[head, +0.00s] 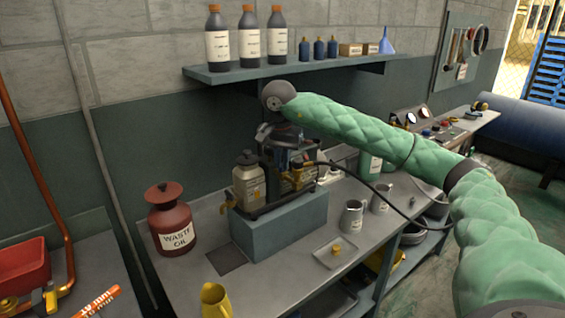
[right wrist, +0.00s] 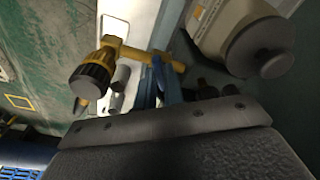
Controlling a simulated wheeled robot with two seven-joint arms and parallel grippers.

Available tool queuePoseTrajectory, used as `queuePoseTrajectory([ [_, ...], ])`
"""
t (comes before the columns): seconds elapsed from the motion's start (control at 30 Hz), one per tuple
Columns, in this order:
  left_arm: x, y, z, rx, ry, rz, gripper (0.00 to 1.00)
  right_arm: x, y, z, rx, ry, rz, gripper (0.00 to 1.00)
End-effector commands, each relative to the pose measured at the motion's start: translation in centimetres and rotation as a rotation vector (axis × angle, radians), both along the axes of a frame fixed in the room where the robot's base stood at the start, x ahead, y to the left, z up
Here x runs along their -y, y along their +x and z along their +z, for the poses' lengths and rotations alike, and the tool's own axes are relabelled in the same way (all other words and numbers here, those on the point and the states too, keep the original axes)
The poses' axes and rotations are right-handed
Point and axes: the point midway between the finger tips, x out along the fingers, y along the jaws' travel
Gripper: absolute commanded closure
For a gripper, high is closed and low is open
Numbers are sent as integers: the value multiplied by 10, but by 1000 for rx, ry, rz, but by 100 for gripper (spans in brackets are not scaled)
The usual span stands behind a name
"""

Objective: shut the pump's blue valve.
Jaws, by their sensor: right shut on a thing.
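The pump (head: 270,180) stands on a grey-blue block on the workbench, with brass fittings (head: 296,176) at its front right. My right gripper (head: 288,153) reaches down over the pump from above, at the end of the green-sleeved arm. In the right wrist view, a blue valve handle (right wrist: 152,86) shows at the gripper's front edge, beside a brass fitting with a black knob (right wrist: 92,76). The right gripper is shut on the blue handle; its fingertips are largely hidden. How far the valve is turned cannot be told. My left gripper is not in view.
A cream bottle (head: 249,182) stands close against the pump's left; a black hose (head: 385,196) runs off right. The red waste oil can (head: 171,218), metal mugs (head: 352,216) and a small tray (head: 336,262) stand around. The shelf (head: 290,71) hangs behind.

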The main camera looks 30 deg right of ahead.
Motion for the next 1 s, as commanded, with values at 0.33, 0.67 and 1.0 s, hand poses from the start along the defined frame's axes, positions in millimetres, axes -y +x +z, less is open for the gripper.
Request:
queuePoseTrajectory([
  [0.33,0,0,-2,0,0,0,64,-1,0,0,1,1,-82,100],
  [0.67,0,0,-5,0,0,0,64,-1,1,-1,0,1,-249,100],
  [1.0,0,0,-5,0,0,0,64,-1,1,0,0,0,-346,100],
])
